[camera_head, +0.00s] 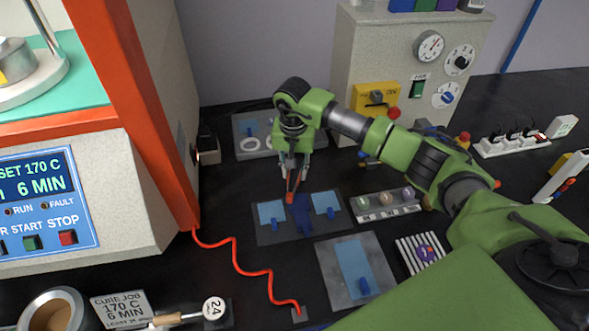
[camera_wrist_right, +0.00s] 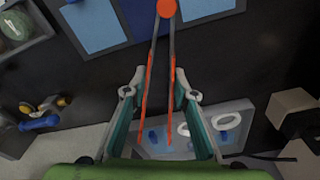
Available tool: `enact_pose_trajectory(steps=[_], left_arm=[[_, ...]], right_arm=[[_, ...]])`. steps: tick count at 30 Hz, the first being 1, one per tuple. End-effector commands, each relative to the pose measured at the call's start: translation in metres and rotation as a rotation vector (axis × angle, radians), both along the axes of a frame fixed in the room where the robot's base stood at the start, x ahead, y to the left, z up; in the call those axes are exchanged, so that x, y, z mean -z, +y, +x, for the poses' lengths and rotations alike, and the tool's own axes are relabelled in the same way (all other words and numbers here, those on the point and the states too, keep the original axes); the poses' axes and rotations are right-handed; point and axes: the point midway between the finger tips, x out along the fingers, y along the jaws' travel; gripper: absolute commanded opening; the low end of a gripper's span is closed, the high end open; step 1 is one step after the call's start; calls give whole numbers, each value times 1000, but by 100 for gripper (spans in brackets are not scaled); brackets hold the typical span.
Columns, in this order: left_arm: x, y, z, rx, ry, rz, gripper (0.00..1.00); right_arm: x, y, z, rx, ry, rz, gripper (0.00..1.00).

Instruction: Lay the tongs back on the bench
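The tongs (camera_head: 291,187) are slim and dark with orange-red parts. My right gripper (camera_head: 294,160) is shut on them, and they point down from it over the dark mat. The right wrist view shows two long tong arms (camera_wrist_right: 150,85) between my fingers (camera_wrist_right: 160,75), with a round orange end (camera_wrist_right: 166,8) beyond the fingertips. Any clearance between the orange end and the surface below cannot be told. The black bench (camera_head: 225,215) lies beneath. My left gripper is not in view.
A mat (camera_head: 265,238) bears light-blue sheets and a dark-blue piece (camera_head: 302,215). A grey plate with rings (camera_head: 245,124) lies behind. A grey tray (camera_head: 330,275), sample holder (camera_head: 388,211) and red cord (camera_head: 238,264) are nearby. The orange-framed machine (camera_head: 150,130) stands left, a grey instrument box (camera_head: 380,60) behind.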

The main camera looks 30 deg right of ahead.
Motion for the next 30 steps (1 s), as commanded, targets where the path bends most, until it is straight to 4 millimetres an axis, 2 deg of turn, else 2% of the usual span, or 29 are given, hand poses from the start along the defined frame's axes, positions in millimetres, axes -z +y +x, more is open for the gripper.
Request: enact_pose_trajectory(steps=[3, 6, 19, 21, 23, 30], left_arm=[[5, 0, 0, 0, 0, 0, 28], [4, 0, 0, 0, 0, 0, 28], [-2, 0, 0, 1, 0, -1, 28], [-9, 0, 0, 1, 0, -1, 28], [-3, -1, -1, 1, 0, -1, 28], [9, -1, -1, 1, 1, -1, 28]], right_arm=[[5, 0, 0, 0, -1, -1, 23], [3, 0, 0, 0, -1, -1, 42], [-3, 0, 0, 0, -1, 1, 42], [-9, 0, 0, 0, 0, 1, 42], [-15, 0, 1, 0, -5, 0, 42], [-70, 3, -3, 0, -6, -1, 42]])
